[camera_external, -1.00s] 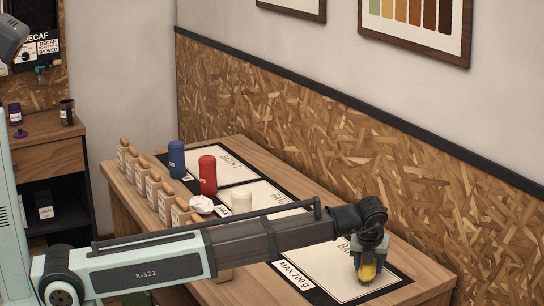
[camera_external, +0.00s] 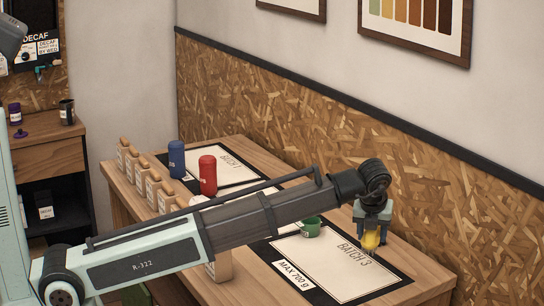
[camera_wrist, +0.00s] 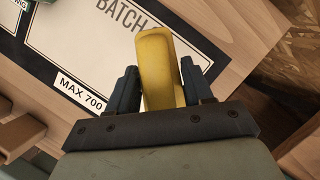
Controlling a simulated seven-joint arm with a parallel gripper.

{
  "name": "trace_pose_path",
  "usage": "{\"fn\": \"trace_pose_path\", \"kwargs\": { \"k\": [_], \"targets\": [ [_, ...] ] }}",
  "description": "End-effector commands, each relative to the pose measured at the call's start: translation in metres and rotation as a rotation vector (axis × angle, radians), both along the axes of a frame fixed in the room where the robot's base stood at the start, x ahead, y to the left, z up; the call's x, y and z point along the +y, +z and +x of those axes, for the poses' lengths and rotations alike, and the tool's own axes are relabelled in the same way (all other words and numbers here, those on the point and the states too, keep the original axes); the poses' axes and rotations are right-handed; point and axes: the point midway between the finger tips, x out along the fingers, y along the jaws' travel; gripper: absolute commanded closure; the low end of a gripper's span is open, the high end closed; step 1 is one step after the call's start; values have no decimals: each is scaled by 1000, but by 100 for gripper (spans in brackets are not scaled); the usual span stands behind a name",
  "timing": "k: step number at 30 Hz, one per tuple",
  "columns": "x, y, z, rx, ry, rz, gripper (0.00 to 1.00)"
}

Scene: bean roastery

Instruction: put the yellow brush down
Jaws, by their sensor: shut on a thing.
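The yellow brush (camera_external: 371,240) is held in my gripper (camera_external: 373,226), over the right side of the Batch 3 mat (camera_external: 325,272) in the external view. The brush seems to be a little above the mat. In the wrist view the yellow brush (camera_wrist: 160,65) sits between the two dark fingers of my gripper (camera_wrist: 162,85), which close on it from both sides. Its lower end is not clearly seen there. The mat (camera_wrist: 75,40) shows beyond it in the wrist view, bearing a "MAX 700" label.
A green cup (camera_external: 311,227) stands at the mat's far left edge. A red canister (camera_external: 208,175) and a blue canister (camera_external: 176,158) stand farther back, with several wooden blocks (camera_external: 140,178) along the table's left edge. The Batch 3 mat's middle looks clear.

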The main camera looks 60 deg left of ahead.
Motion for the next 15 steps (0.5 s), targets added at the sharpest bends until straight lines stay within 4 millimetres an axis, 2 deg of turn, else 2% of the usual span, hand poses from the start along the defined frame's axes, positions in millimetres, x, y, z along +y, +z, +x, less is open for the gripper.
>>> {"fn": "trace_pose_path", "kwargs": {
  "k": [5,8,11,15],
  "targets": [
    [2,5,0,-1,2,0,83],
    [11,5,2,-1,14,0,83],
    [32,5,5,-1,42,1,83],
    [77,4,10,0,101,0,83]
  ]
}}
